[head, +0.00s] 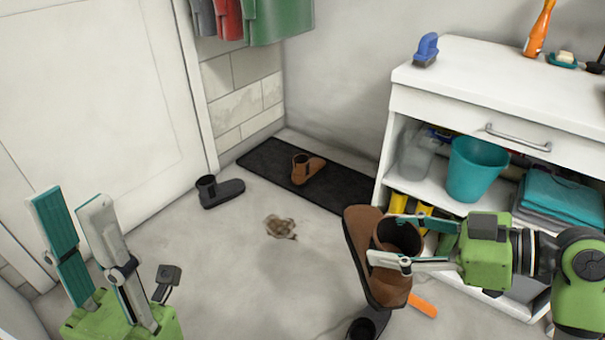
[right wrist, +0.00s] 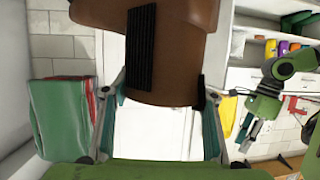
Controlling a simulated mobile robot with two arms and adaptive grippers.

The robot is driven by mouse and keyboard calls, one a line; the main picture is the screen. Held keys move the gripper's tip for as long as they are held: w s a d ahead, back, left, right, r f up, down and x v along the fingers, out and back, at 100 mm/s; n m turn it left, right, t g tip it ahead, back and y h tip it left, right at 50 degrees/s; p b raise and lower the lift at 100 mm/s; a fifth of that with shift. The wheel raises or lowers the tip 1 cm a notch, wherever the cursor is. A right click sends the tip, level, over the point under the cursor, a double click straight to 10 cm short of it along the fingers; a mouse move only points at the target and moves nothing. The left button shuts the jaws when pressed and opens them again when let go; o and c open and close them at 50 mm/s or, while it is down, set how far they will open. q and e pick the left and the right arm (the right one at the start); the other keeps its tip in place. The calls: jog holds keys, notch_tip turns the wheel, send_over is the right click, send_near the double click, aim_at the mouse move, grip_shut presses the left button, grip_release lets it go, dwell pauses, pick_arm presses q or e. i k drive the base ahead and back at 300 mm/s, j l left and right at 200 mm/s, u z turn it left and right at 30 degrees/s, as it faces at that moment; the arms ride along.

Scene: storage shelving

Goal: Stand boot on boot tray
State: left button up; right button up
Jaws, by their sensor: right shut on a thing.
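A brown boot (head: 368,262) with a dark sole is held in my right gripper (head: 388,242), whose fingers are shut around its shaft, above the floor. The boot also fills the upper middle of the right wrist view (right wrist: 180,60), between the two fingers (right wrist: 160,108). The black boot tray (head: 262,165) lies on the floor along the wall. Another brown boot (head: 314,166) stands upright on it. A dark boot (head: 222,192) stands on the floor near the door. Another dark boot (head: 366,326) is partly hidden at the bottom. My left gripper (head: 65,205) is open and empty at the left.
A white cabinet (head: 450,90) with a teal bucket (head: 474,168) and folded towels (head: 565,195) stands at the right. A brown mud stain (head: 281,228) marks the floor. An orange object (head: 424,306) lies below the held boot. Clothes (head: 275,20) hang above the tray's far end.

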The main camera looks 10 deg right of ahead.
aim_at(334, 187)
jog(key=i+j+z, duration=0.3)
jog(key=i+j, duration=0.2)
jog(key=j, duration=0.15)
jog(key=i+j+z, duration=0.15)
jog(key=j, duration=0.2)
jog(key=i+j+z, duration=0.1)
jog(key=i+j, duration=0.15)
jog(key=j, duration=0.15)
jog(key=i+j+z, duration=0.1)
jog(key=i, duration=0.3)
jog(key=i+j+z, duration=0.1)
jog(key=i, duration=0.3)
jog(key=i+j+z, duration=0.15)
jog(key=i, duration=0.2)
jog(key=i+j, duration=0.3)
